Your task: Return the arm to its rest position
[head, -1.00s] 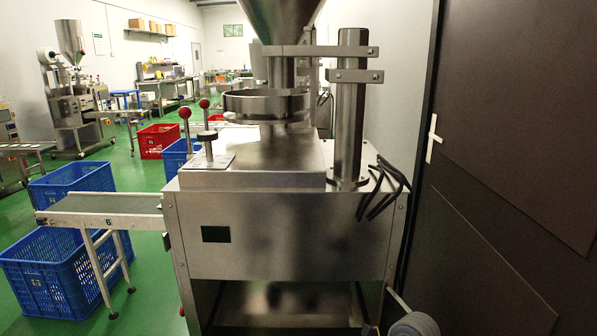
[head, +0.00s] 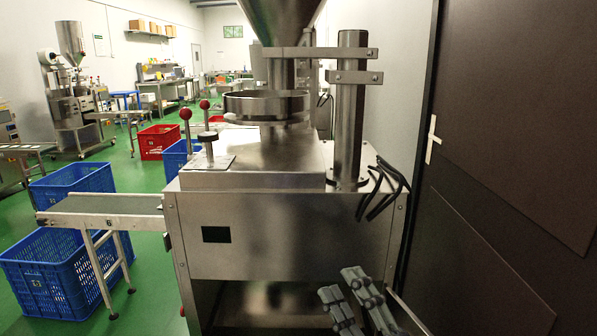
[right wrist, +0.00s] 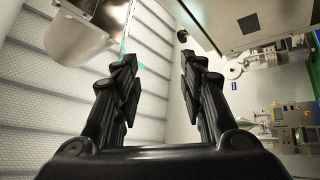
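My right gripper (head: 346,290) shows at the bottom of the head view, right of centre, in front of the lower part of the steel packing machine (head: 275,235). Its two dark fingers stand apart with nothing between them. In the right wrist view the same gripper (right wrist: 160,75) is open and empty, fingers pointing up the picture. Behind it there are a white slatted surface and, at the upper left, a rounded metal part. My left gripper is in neither view now.
A dark door (head: 515,150) stands close on the right. A short conveyor (head: 105,205) sticks out left of the machine, above a blue crate (head: 50,275). Another blue crate (head: 75,180) and a red crate (head: 158,141) stand farther back.

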